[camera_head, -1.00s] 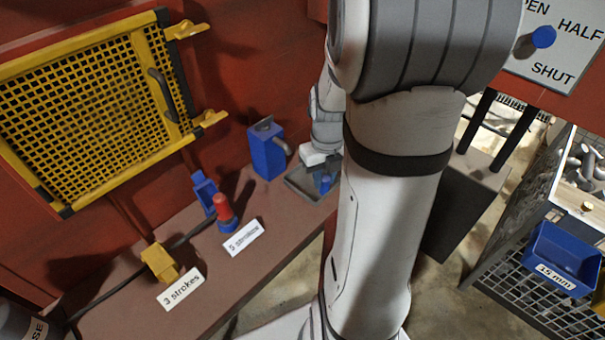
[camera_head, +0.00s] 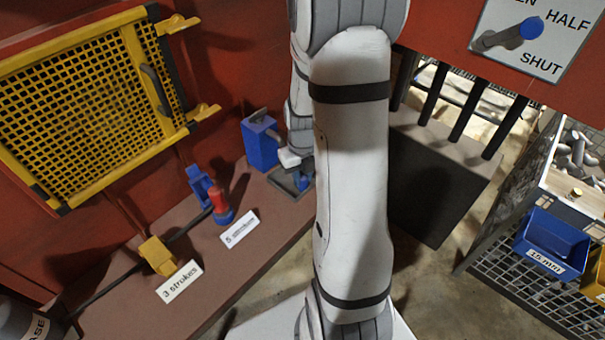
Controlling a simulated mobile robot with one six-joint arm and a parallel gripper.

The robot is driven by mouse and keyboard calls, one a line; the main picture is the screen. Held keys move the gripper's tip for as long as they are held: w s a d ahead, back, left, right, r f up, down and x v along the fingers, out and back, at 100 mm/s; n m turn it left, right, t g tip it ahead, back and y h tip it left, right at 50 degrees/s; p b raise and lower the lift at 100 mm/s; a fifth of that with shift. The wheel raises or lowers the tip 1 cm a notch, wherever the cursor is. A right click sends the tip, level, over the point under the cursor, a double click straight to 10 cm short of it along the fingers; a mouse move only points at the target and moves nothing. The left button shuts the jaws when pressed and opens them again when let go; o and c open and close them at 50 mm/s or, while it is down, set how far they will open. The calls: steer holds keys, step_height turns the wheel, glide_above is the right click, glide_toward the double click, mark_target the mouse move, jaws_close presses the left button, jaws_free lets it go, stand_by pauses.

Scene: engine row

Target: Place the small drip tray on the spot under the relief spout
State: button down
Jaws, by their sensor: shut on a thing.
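The small drip tray (camera_head: 279,182) is a dark grey, shallow square tray at the right end of the brown bench, just below and right of the blue box (camera_head: 259,143). My gripper (camera_head: 299,180), with blue fingertips, is shut on the drip tray; my arm covers its right part. The relief spout (camera_head: 273,134) is a grey pipe on the right side of the blue box, partly hard to make out beside my arm. The tray lies close below the spout. I cannot tell whether the tray touches the bench, and the spot under it is hidden.
The brown bench (camera_head: 205,290) holds a red and blue button (camera_head: 220,206), a yellow block (camera_head: 158,256) and two stroke labels. A yellow mesh guard (camera_head: 90,105) hangs on the red wall. A blue bin (camera_head: 551,246) stands on the right rack.

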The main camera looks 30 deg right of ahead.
steer(key=shift+f, duration=0.15)
steer(key=c, duration=1.3)
jaws_free()
steer(key=shift+o, duration=0.2)
